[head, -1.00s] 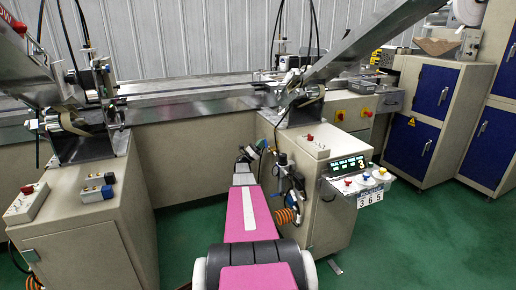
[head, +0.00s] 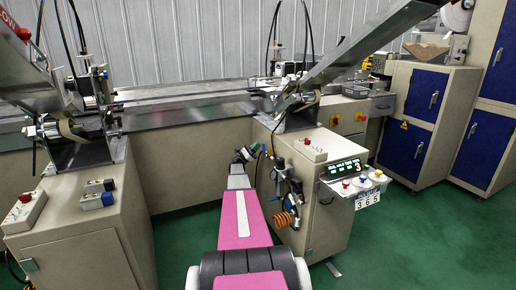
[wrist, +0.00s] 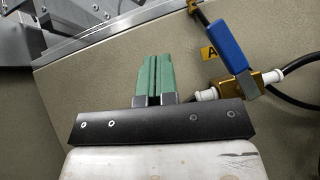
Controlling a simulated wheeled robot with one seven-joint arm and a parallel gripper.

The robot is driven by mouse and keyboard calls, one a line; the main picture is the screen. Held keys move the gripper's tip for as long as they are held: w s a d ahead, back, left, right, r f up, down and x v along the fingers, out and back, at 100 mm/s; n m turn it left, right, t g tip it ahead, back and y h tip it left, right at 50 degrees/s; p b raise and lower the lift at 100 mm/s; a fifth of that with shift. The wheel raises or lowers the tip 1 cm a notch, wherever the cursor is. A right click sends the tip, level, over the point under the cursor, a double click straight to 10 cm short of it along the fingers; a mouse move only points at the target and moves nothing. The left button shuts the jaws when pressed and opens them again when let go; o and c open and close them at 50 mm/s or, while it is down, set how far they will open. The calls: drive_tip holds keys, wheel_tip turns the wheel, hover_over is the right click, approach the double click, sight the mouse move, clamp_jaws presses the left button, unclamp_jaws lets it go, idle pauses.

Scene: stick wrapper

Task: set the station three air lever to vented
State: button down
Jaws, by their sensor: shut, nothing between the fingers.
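The air lever, a blue handle (wrist: 232,47) on a brass valve body (wrist: 250,84), is at the right in the wrist view. It slants from upper left to lower right, roughly crosswise to the hose line with its white fittings. A yellow label (wrist: 209,50) marked "A" is behind it. My gripper (wrist: 154,56) has green fingers pressed together, empty, left of the lever and apart from it. In the head view my gripper (head: 243,154) is beside the left side of the station cabinet (head: 322,225), whose display shows a 3.
An orange coiled hose (head: 285,219) and a gauge hang on the cabinet's side, close to my arm. A control shelf with coloured knobs (head: 362,181) juts out at the right. Another cabinet (head: 78,235) stands at left. Green floor is free at right.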

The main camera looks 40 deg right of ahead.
drive_tip(key=w+a+f, duration=0.2)
drive_tip(key=w+a, duration=0.3)
drive_tip(key=w, duration=0.3)
drive_tip(key=shift+w+a, duration=0.15)
drive_tip(key=shift+w, duration=0.05)
drive_tip(key=shift+a, duration=0.1)
